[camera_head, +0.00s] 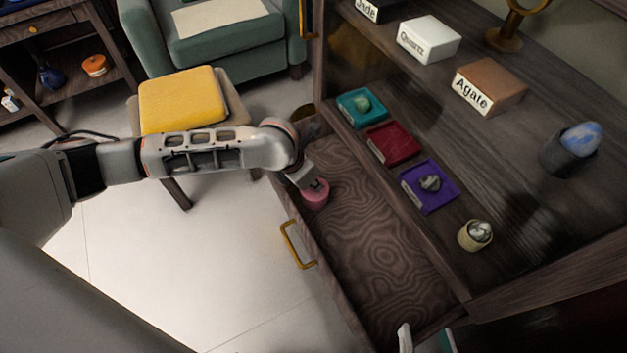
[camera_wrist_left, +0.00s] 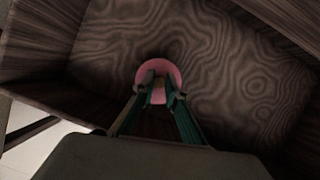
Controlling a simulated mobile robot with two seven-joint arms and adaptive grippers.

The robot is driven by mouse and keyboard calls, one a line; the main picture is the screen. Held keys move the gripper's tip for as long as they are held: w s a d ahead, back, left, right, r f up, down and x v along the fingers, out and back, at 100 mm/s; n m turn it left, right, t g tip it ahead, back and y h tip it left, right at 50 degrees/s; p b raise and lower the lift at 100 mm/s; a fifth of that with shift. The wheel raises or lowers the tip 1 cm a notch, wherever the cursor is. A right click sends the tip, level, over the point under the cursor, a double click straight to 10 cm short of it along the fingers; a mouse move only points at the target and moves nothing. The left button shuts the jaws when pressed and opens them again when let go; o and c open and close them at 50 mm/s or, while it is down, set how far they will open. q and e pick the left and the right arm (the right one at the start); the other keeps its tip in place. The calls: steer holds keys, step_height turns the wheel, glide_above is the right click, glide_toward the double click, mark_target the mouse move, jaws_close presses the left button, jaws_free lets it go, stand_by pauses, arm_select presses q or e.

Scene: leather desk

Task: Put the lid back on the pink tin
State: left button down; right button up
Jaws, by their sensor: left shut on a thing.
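The pink tin (camera_head: 315,195) stands at the far end of the open drawer (camera_head: 375,258). My left gripper (camera_head: 311,184) comes down onto it from above. In the left wrist view the round pink top (camera_wrist_left: 158,68) sits under the fingers (camera_wrist_left: 159,90), which are shut on a small pale piece at its middle, seemingly the lid's knob. No separate lid shows elsewhere; the fingers hide the seam, so I cannot tell whether lid and tin touch. My right gripper (camera_head: 426,340) shows only its two fingertips at the bottom edge, apart, with nothing visible between them.
The drawer is otherwise bare, with a brass handle (camera_head: 296,245) on its front. The shelf beside it holds a teal tray (camera_head: 349,112), a red tray (camera_head: 393,144), a purple tray (camera_head: 440,195) and a small cup with a stone (camera_head: 474,237). A stool with yellow cushion (camera_head: 183,98) stands left.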

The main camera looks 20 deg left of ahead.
arm_select(q)
steer(key=shift+r, duration=0.1)
arm_select(e)
steer(key=shift+r, duration=0.35)
arm_select(q)
steer(key=shift+p, duration=0.35)
arm_select(e)
steer(key=shift+w+r, duration=0.25)
steer(key=shift+r, duration=0.05)
steer(key=shift+r, duration=0.1)
stand_by(0.3)
arm_select(q)
steer(key=shift+f, duration=0.2)
arm_select(e)
steer(key=shift+s, duration=0.1)
steer(key=shift+w+r, duration=0.3)
steer(key=shift+r, duration=0.1)
stand_by(0.4)
stand_by(0.3)
arm_select(q)
steer(key=c, duration=2)
jaws_free()
arm_select(e)
steer(key=shift+s+f, duration=0.1)
arm_select(q)
steer(key=shift+o, duration=0.2)
steer(key=o, duration=0.5)
